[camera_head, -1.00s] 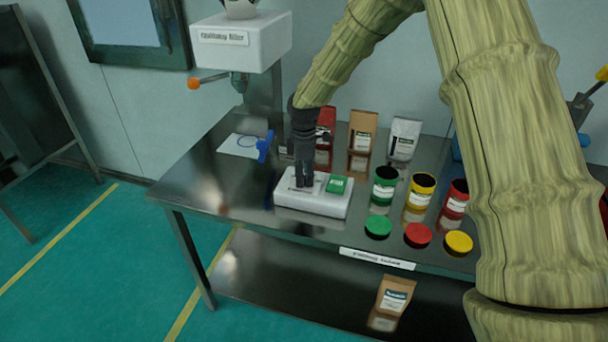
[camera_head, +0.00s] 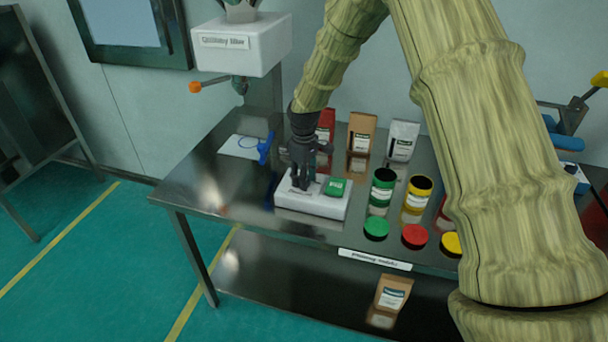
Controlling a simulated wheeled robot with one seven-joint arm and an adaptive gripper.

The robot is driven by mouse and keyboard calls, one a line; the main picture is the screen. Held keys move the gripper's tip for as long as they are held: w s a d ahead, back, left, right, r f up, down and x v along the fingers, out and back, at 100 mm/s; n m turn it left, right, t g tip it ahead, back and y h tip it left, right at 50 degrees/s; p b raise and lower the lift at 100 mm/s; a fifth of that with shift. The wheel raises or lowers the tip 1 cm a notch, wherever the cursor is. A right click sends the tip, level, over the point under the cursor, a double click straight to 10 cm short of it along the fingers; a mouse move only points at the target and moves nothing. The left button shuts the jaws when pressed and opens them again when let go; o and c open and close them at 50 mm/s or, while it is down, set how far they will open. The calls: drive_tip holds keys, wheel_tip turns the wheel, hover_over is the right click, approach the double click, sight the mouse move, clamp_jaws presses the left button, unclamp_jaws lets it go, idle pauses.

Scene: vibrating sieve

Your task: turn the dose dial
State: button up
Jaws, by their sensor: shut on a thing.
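The white box (camera_head: 313,206) stands near the front edge of the steel table, with a green display or label (camera_head: 336,187) on its top right. My gripper (camera_head: 303,187) points down onto the top left of this box. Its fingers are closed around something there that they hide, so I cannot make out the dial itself.
Green, yellow and red tins stand to the right, with a green lid (camera_head: 376,228) and a red lid (camera_head: 415,236) in front. Bags, including a brown bag (camera_head: 361,134), stand behind. A blue object (camera_head: 266,148) lies left on a white sheet (camera_head: 238,146). A white filler (camera_head: 241,45) overhangs the back left.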

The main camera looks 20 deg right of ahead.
drive_tip(key=shift+m, duration=0.8)
drive_tip(key=shift+w, duration=0.1)
drive_tip(key=o, duration=1)
drive_tip(key=shift+o, duration=0.2)
wheel_tip(320, 180, up, 12)
